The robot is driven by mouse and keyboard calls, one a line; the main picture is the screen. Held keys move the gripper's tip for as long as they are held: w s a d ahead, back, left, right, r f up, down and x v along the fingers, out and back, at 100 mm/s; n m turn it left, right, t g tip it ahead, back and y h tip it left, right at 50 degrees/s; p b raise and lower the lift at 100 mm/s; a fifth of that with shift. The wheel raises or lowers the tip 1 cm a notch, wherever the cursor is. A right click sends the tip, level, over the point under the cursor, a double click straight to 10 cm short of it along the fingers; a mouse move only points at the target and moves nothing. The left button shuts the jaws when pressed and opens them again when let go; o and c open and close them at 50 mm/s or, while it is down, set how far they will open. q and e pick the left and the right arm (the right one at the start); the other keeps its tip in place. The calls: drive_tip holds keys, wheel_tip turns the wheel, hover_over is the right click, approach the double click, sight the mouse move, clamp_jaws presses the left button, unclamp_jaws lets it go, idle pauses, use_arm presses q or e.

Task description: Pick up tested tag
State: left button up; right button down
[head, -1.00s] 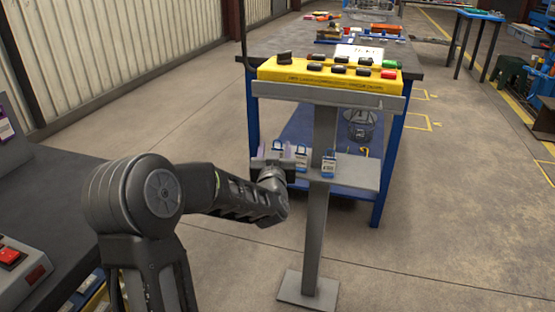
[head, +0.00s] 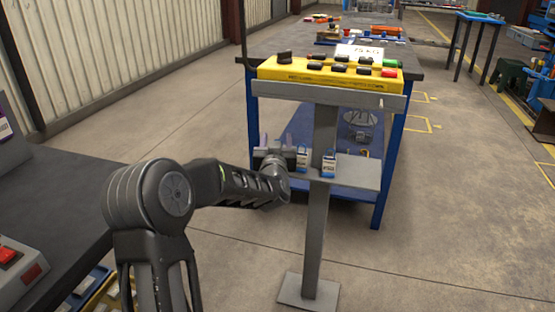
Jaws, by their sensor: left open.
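Two small white-and-blue tags show on the grey shelf (head: 358,172) of the post: one tag (head: 302,158) just right of my left gripper, another tag (head: 328,163) farther right, near the post. Their lettering is too small to read, so I cannot tell which is the tested tag. My left gripper (head: 275,141) is open at the shelf's left end, its fingers pointing away from me. My wrist hides that end of the shelf, and I cannot tell whether anything is between the fingers. My right gripper is not in view.
A yellow control box (head: 330,74) with several buttons sits on the post (head: 322,230) above the shelf. A blue-legged workbench (head: 430,74) with a wire basket (head: 360,128) on its lower shelf stands behind. A dark table (head: 60,185) is at left.

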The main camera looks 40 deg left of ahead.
use_arm(q)
clamp_jaws()
idle(0.4)
wheel_tip(320, 180, up, 10)
drive_tip(key=p, duration=0.3)
drive_tip(key=shift+p, duration=0.35)
idle(0.5)
